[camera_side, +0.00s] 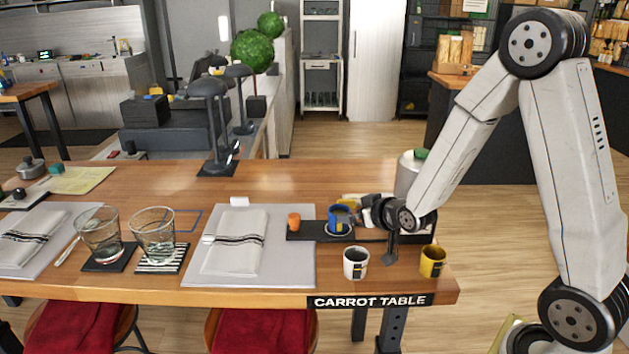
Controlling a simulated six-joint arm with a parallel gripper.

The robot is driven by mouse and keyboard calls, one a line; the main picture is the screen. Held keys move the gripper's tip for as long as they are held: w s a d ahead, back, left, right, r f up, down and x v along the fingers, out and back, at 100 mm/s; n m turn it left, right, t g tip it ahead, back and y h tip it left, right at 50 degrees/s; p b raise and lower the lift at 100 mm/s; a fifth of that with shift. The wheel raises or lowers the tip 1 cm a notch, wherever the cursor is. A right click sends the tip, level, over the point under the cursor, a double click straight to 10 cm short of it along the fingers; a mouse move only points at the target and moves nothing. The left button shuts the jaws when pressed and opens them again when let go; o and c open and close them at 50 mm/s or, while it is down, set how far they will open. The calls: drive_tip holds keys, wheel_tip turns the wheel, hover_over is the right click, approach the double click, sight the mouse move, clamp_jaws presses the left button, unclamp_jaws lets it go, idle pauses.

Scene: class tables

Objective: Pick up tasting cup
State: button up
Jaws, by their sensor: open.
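Three small cups are on the right part of the wooden table. A blue cup (340,219) stands on a saucer on a dark tray (305,232). A white cup (355,263) stands nearer the table's front edge. A yellow cup (433,261) stands to its right, near the right end. I cannot tell which one is the tasting cup. My gripper (368,213) is just right of the blue cup, at about its height; I cannot tell if it touches it. It is open, though its fingertips are small and partly hidden. My arm comes in from the right.
An orange item (293,221) sits on the tray left of the blue cup. A metal canister (408,172) with a green top stands behind my gripper. Two glasses (155,236), folded napkins (236,243) and a black lamp (215,130) are to the left. The back middle of the table is clear.

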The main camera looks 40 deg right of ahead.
sight(340, 210)
drive_tip(key=shift+x, duration=1.35)
drive_tip(key=shift+w, duration=0.1)
drive_tip(key=shift+x, duration=2.5)
drive_tip(key=c, duration=1.2)
drive_tip(key=shift+r, duration=0.25)
drive_tip(key=shift+r, duration=4.85)
